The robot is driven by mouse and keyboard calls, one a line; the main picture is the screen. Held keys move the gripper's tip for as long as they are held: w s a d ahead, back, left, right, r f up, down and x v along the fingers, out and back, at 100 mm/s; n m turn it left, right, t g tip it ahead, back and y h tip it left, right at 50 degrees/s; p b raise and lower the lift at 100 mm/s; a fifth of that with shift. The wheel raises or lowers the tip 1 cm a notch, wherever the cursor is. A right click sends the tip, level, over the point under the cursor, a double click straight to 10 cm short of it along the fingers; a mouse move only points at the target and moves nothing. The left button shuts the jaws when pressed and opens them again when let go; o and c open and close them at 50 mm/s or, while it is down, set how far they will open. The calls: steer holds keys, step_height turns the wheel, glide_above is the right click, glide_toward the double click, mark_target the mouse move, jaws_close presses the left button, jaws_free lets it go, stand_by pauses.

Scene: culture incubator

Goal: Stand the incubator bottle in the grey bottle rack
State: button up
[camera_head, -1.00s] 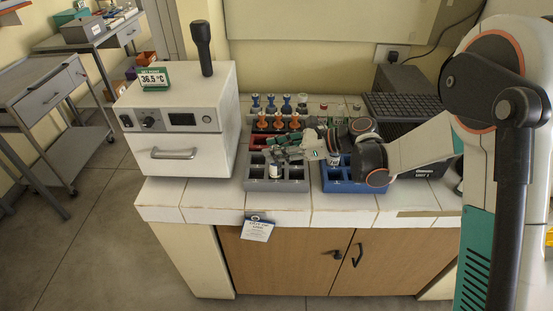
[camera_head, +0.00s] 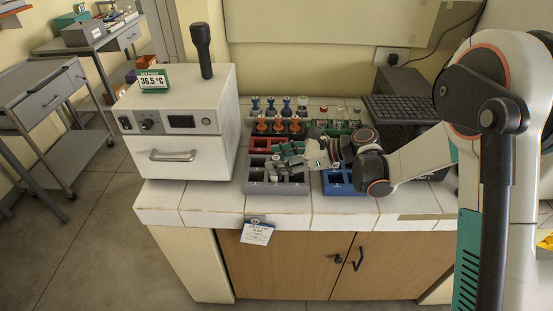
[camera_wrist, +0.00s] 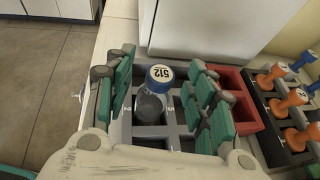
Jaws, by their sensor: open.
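The incubator bottle, clear with a blue-and-white cap marked 512, shows in the wrist view (camera_wrist: 157,88). It looks upright in a compartment of the grey bottle rack (camera_wrist: 180,143), though its base is hidden. In the head view the grey rack (camera_head: 278,188) stands on the bench, and my gripper largely covers the bottle there. My gripper (camera_head: 276,160) reaches over the rack from the right. In the wrist view my gripper (camera_wrist: 160,68) is open, with its green-padded fingers on either side of the bottle and gaps visible beside the cap.
The white incubator (camera_head: 178,125) stands left of the rack with its door shut. A red rack (camera_head: 262,144) and orange- and blue-topped items (camera_head: 282,123) stand behind. A blue rack (camera_head: 338,183) is right, under my arm. A keyboard (camera_head: 400,107) lies at the back right.

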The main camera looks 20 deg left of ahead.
steer(key=p+v, duration=0.2)
steer(key=v, duration=0.9)
steer(key=shift+r, duration=0.1)
steer(key=s+d+r+n+t+h, duration=0.4)
steer(key=s+d+r+n+h, duration=0.25)
steer(key=s+d+r, duration=0.3)
steer(key=s+d+n+t+h, duration=0.3)
steer(key=s+d+n+h, duration=0.4)
steer(key=s+d+n, duration=0.4)
steer(key=s+d, duration=0.3)
steer(key=d, duration=0.2)
steer(key=shift+r+t, duration=0.25)
steer(key=shift+t, duration=0.05)
steer(key=shift+s, duration=0.1)
